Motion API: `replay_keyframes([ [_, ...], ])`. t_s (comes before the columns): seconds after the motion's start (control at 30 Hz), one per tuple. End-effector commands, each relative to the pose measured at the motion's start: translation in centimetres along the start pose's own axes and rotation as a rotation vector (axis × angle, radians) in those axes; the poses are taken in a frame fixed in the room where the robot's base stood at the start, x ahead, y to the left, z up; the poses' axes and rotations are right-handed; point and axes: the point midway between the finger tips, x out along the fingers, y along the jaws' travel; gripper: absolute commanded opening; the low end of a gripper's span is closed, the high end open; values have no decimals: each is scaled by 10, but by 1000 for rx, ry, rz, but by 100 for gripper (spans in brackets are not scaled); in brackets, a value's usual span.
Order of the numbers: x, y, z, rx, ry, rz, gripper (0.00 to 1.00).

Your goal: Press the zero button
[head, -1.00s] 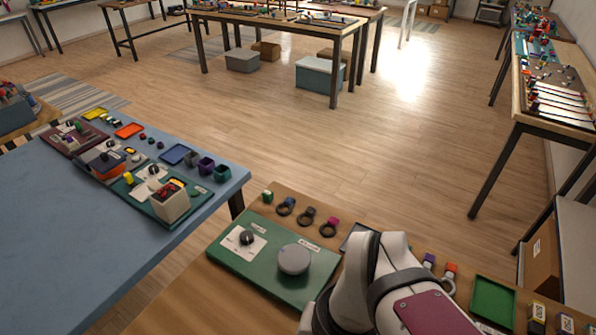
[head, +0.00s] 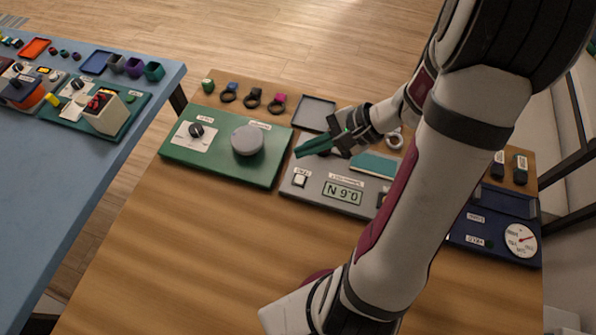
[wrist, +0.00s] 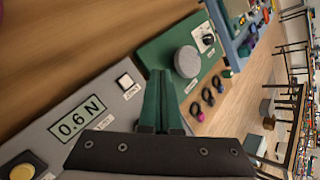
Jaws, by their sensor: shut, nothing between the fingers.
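The zero button (head: 300,180) is a small pale square key on the grey force panel (head: 318,197), near the panel's left edge in the head view. It also shows in the wrist view (wrist: 124,80), with a small label beside it. The panel's display (head: 343,193) appears upside down in the head view and reads 0.6 N in the wrist view (wrist: 77,118). My gripper (head: 299,151) has green fingers, shut and empty. Its tips are above the button in the head view, near the panel's far left corner. In the wrist view the fingers (wrist: 160,73) are beside the button, apparently apart from it.
A green board (head: 215,170) with a grey round knob (head: 248,139) lies left of the panel. Several ringed tags (head: 252,98) and a dark tray (head: 313,113) lie behind. A blue gauge board (head: 497,235) is at the right. The near wooden tabletop (head: 190,260) is clear.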

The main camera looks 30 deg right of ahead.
Motion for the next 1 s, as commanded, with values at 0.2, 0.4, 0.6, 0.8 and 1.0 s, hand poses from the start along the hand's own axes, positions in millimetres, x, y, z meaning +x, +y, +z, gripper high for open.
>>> replay_keyframes([
  [0.2,16,12,-11,3,-3,1,0],
  [0.4,37,27,-26,3,-3,2,0],
  [0.6,54,39,-38,2,-3,1,0],
  [0.8,60,44,-43,0,-1,2,0],
  [1.0,61,44,-44,-1,-1,2,0],
])
